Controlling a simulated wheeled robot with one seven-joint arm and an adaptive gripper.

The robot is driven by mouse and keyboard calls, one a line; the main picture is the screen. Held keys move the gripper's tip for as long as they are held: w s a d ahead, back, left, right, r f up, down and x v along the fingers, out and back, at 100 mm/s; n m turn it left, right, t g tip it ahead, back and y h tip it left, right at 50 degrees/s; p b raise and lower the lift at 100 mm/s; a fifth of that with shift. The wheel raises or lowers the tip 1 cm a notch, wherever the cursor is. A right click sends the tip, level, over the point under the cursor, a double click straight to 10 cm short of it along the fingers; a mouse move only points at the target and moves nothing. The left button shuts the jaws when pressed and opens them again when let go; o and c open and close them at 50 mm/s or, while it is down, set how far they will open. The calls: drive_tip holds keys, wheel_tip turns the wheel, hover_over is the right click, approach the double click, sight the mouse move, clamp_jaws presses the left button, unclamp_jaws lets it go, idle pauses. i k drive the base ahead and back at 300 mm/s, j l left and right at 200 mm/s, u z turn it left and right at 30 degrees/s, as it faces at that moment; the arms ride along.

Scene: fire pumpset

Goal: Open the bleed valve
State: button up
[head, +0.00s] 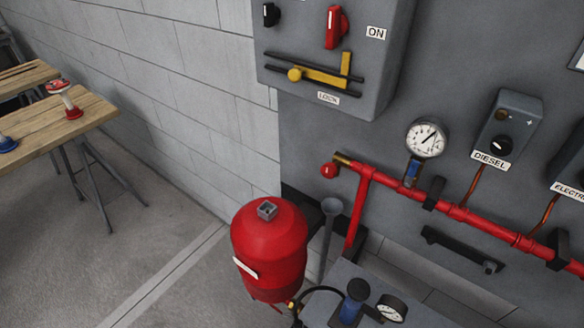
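No label in the head view names a bleed valve, so I cannot tell for sure which part it is. A small red knob (328,170) sits at the left end of the red pipe (460,214), beside a brass fitting (343,159). A grey funnel-topped pipe (330,208) stands upright below it. A small blue part (411,173) is under the round white gauge (426,138) on the same pipe. My gripper is not in view.
A red tank (268,246) stands left of the pipe. A grey control box (340,60) with a red switch and yellow lever hangs above. A DIESEL box (507,128) is at right. Wooden tables (75,118) are at far left. The floor between is clear.

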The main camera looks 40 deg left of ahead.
sight(328, 170)
drive_tip(key=u, duration=1.5)
